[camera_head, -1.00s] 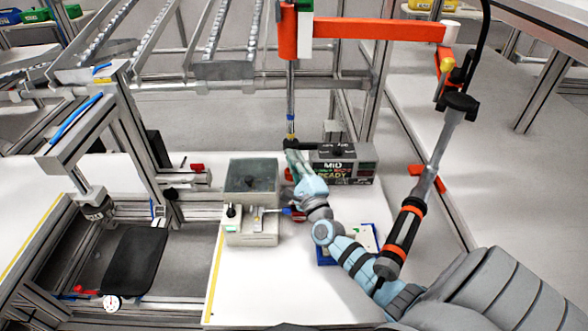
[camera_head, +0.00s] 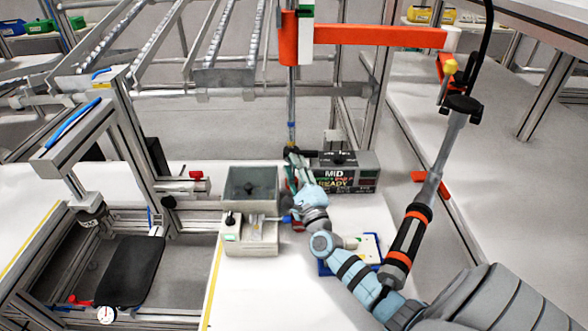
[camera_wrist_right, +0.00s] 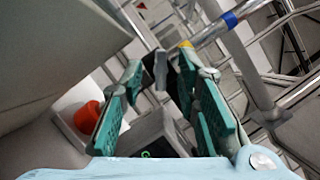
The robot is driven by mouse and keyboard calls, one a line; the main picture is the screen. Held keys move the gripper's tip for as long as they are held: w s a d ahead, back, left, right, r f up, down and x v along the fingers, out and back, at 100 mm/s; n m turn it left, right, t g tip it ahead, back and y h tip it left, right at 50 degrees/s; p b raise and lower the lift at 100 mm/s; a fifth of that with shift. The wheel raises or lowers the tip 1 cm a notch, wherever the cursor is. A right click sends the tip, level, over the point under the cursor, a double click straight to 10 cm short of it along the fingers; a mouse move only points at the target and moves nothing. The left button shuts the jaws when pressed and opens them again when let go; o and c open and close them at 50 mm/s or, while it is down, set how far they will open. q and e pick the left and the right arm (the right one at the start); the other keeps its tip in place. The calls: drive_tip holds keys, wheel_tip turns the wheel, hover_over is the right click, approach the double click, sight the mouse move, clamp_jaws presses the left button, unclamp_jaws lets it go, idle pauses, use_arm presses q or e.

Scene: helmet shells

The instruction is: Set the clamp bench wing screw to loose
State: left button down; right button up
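My right gripper (camera_head: 291,160) is at the left side of the grey box with the "MID READY" display (camera_head: 345,174). In the right wrist view, its teal-padded fingers (camera_wrist_right: 160,75) stand apart. A dark grey piece shows between or beyond the fingertips; I cannot tell whether it is the wing screw or whether they touch it. No wing screw can be made out clearly in the head view. A beige fixture (camera_head: 250,246) with a black knob and small lever stands left of my right wrist. I cannot tell which unit is the clamp bench. My left gripper is not in view.
An orange boom (camera_head: 380,36) crosses above, with a hanging orange-banded tool (camera_head: 408,236) close to my right arm. A blue-edged tray (camera_head: 370,250) lies behind the forearm. An orange-red knob (camera_wrist_right: 88,117) is near the fingers. The white bench front (camera_head: 265,300) is clear.

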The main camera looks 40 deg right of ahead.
drive_tip(key=v, duration=0.7)
drive_tip(key=shift+s, duration=0.3)
